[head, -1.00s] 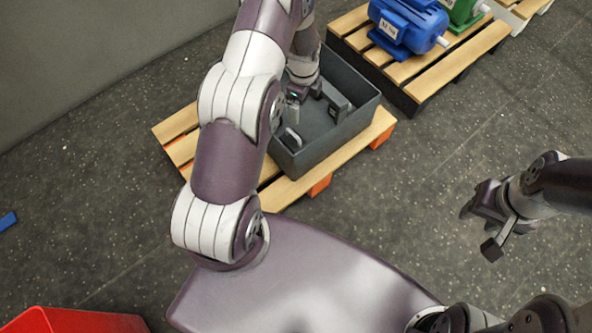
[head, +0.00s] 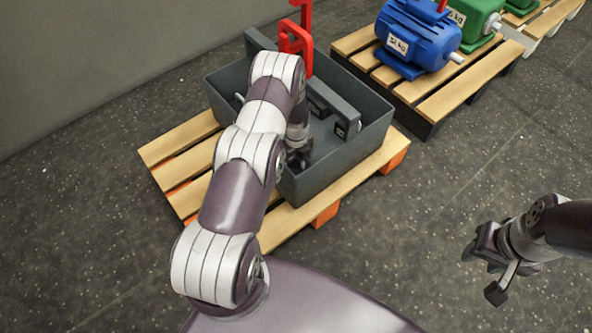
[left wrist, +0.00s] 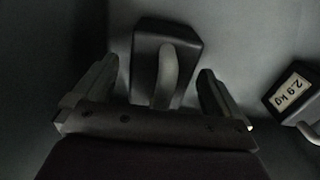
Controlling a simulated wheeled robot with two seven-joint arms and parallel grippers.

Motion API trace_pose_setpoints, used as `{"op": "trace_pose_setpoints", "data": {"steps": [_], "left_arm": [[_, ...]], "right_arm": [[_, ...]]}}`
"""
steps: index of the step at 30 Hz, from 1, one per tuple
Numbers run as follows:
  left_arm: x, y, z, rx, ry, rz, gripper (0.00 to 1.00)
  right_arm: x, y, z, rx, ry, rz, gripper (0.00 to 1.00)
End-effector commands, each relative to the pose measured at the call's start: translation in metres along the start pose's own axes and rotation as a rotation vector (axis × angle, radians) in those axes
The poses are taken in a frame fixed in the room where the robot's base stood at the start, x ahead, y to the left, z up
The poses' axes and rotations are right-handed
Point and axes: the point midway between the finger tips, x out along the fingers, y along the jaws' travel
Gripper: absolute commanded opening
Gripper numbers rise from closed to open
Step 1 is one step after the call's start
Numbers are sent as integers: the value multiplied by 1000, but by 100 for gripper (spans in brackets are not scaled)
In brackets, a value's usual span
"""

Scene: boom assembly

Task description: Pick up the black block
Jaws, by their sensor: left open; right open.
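A black block (left wrist: 147,45) with a grey curved handle (left wrist: 167,75) shows in the left wrist view, ahead of my left gripper (left wrist: 155,75). The open fingers stand on either side of the handle, with gaps visible; I cannot tell how deep they reach. In the head view my left gripper (head: 298,158) is down inside the dark grey bin (head: 345,160), near its front wall, and hides that block. A second dark block (left wrist: 290,95), labelled 2.9 kg, lies to the right in the left wrist view. My right gripper (head: 482,270) is open and empty over the floor.
The bin stands on a wooden pallet (head: 290,222). A dark bar-like part (head: 335,105) stands in the bin's right half. A red hook (head: 297,45) is at the bin's back. A blue motor (head: 418,38) and a green one (head: 475,18) stand on another pallet (head: 470,80).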

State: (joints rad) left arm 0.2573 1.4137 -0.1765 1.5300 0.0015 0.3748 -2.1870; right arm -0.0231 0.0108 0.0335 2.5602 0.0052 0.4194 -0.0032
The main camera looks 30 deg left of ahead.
Motion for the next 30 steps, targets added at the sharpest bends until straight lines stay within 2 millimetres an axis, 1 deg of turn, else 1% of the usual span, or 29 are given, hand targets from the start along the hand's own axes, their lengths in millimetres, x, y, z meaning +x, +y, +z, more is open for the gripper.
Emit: {"op": "trace_pose_setpoints", "data": {"steps": [1,6,7,8,9,11,12,14,15,16,17,18,23,25,28,30], "left_arm": [[8,-1,0,0,-1,-2,99],[5,-1,0,0,-1,-2,99],[5,-1,0,0,-1,-2,96],[5,-1,0,0,-1,-2,86],[5,-1,0,0,-1,-2,73],[5,-1,0,0,-1,-2,53],[5,-1,0,0,-1,-2,40],[5,-1,0,0,-1,-2,21],[5,-1,0,0,-1,-2,8],[5,-1,0,0,-1,-2,0],[5,-1,0,0,-1,-2,0],[1,-4,2,0,-7,-10,0],[0,-4,2,0,-7,-10,0],[-4,-4,2,1,-7,-10,0],[-18,-5,3,0,-8,-11,0],[-33,-4,3,0,-8,-11,0]], "right_arm": [[6,0,1,0,0,0,43],[3,0,0,0,1,0,43],[3,0,0,0,1,0,43],[3,0,0,0,1,0,43],[3,0,0,0,1,0,43],[3,0,0,0,1,0,43],[3,0,0,0,1,0,43],[3,0,0,0,1,0,43],[3,0,0,0,1,0,43],[3,0,0,0,1,0,43],[3,0,0,0,1,0,43],[2,0,0,0,1,0,43],[2,0,0,0,1,0,43],[-1,0,0,0,0,0,43],[-10,0,-1,0,0,0,43],[-19,0,-2,0,0,0,43]]}}
